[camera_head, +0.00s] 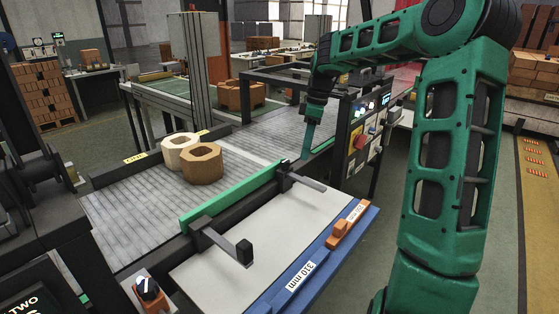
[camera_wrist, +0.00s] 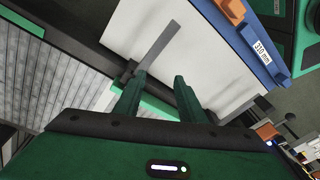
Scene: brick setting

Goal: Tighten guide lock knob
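The green guide rail (camera_head: 235,198) runs along the conveyor edge, with a dark clamp at each end. The far clamp (camera_head: 287,178) carries a flat grey bar (camera_head: 308,183), which also shows in the wrist view (camera_wrist: 160,43). My gripper (camera_head: 306,154) points down above the conveyor side, just behind the far clamp. In the wrist view my gripper (camera_wrist: 160,76) has its two green fingers apart with nothing held between them. Which part is the lock knob is not labelled.
A blue strip (camera_head: 312,268) marked 310 mm edges the white plate (camera_head: 230,287) and bears an orange slider (camera_head: 345,228). A control panel (camera_head: 364,128) stands right of my gripper.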

